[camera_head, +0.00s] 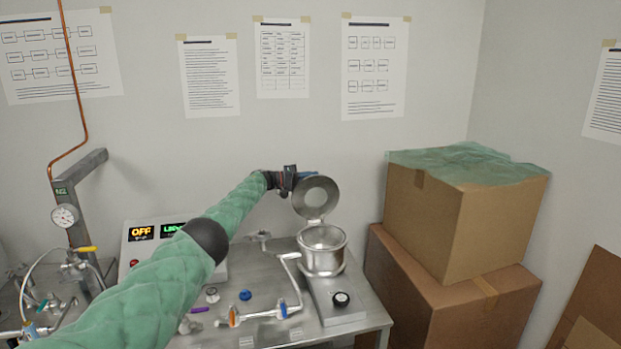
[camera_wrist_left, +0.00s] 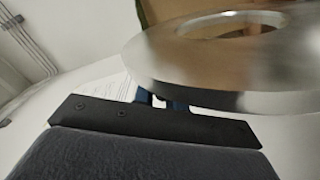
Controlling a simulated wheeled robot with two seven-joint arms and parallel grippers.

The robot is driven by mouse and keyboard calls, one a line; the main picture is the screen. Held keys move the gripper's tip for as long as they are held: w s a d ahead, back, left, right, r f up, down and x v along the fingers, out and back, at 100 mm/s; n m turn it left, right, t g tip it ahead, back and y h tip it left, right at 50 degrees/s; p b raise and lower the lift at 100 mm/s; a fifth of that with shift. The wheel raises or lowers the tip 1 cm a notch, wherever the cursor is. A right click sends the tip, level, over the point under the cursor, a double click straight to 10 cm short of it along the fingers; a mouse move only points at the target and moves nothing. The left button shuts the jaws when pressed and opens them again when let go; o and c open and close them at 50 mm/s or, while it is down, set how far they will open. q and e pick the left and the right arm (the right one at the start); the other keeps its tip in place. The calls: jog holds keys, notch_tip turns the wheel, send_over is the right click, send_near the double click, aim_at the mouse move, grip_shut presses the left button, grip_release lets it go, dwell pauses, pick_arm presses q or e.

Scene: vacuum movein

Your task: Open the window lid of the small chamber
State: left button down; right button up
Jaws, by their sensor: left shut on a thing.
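The small chamber (camera_head: 322,260) is a round metal pot on a plate at the right of the steel table. Its round window lid (camera_head: 316,197) stands raised and steeply tilted above the back of the pot, leaving the mouth uncovered. My left gripper (camera_head: 304,175) is at the lid's upper left edge, shut on the lid. In the left wrist view the lid (camera_wrist_left: 190,67) shows as a thick metal disc with a round window, and the blue fingertips (camera_wrist_left: 160,102) meet its near rim, their tips partly hidden beneath it. My right gripper is out of view.
Stacked cardboard boxes (camera_head: 455,215) stand right of the table. A control box with an OFF display (camera_head: 141,233) stands behind my left arm. Valves with blue and orange handles (camera_head: 258,313) and a black knob (camera_head: 341,299) are in front of the chamber. Papers hang on the wall.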

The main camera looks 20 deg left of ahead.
pick_arm(q)
jog(key=c, duration=1.7)
grip_release()
jog(key=shift+f, duration=0.4)
jog(key=shift+c, duration=0.2)
jog(key=shift+o, duration=1.2)
jog(key=shift+w+a, duration=0.1)
jog(key=shift+r, duration=0.2)
